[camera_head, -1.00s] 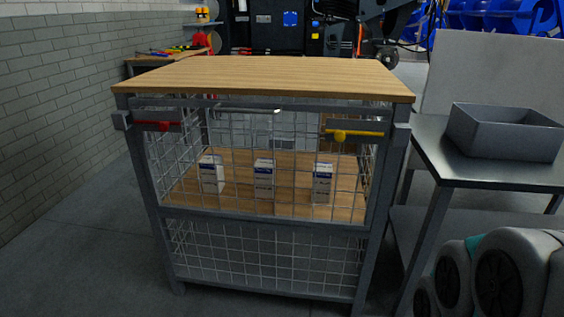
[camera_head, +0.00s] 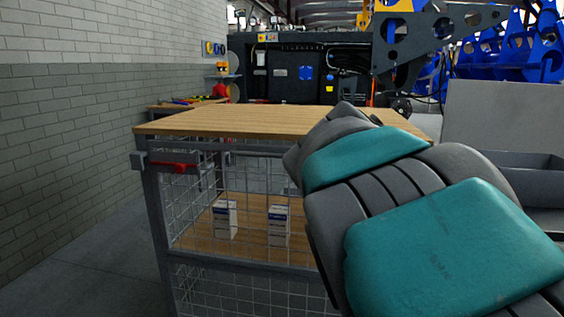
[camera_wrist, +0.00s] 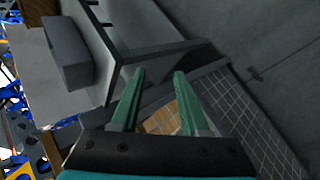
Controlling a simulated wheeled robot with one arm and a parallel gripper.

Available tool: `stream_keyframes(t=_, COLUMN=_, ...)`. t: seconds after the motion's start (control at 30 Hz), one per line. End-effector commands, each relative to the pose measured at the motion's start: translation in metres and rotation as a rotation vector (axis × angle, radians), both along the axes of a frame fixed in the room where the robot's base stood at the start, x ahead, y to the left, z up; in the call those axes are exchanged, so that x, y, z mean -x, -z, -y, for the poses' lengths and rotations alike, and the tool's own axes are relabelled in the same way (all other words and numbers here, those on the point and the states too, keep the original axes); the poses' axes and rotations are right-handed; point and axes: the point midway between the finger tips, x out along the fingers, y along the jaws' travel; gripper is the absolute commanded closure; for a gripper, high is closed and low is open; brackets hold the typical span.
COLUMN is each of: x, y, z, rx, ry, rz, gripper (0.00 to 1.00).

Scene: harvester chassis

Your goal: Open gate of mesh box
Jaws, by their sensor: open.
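The mesh box (camera_head: 165,210) is a grey metal frame with wire mesh sides and a wooden top (camera_head: 230,122). Its front gate mesh (camera_head: 250,165) is upright in the frame and looks closed. A red-handled latch (camera_head: 173,167) sits at its upper left corner. The upper right corner, with the yellow-handled latch, is hidden behind my grey and teal arm. My gripper (camera_wrist: 160,72) has two green fingers spread apart with nothing between them. In the wrist view, the box's mesh (camera_wrist: 240,115) lies right of the fingers, and wood shows between and below them.
White and blue cartons (camera_head: 225,220) stand on the wooden shelf inside the box. A metal side table with a grey tray (camera_head: 535,180) stands at the right; the tray also shows in the wrist view (camera_wrist: 68,55). A brick wall (camera_head: 70,130) runs along the left, with clear floor beside the box.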

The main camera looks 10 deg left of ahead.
Motion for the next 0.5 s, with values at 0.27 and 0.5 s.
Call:
stream_keyframes(t=0.27, x=-0.087, y=-0.067, z=-0.166, rx=0.282, ry=-0.329, rz=0.193, gripper=0.55)
stream_keyframes(t=0.5, x=-0.089, y=-0.101, z=-0.315, rx=0.418, ry=-0.565, rz=0.355, gripper=0.55)
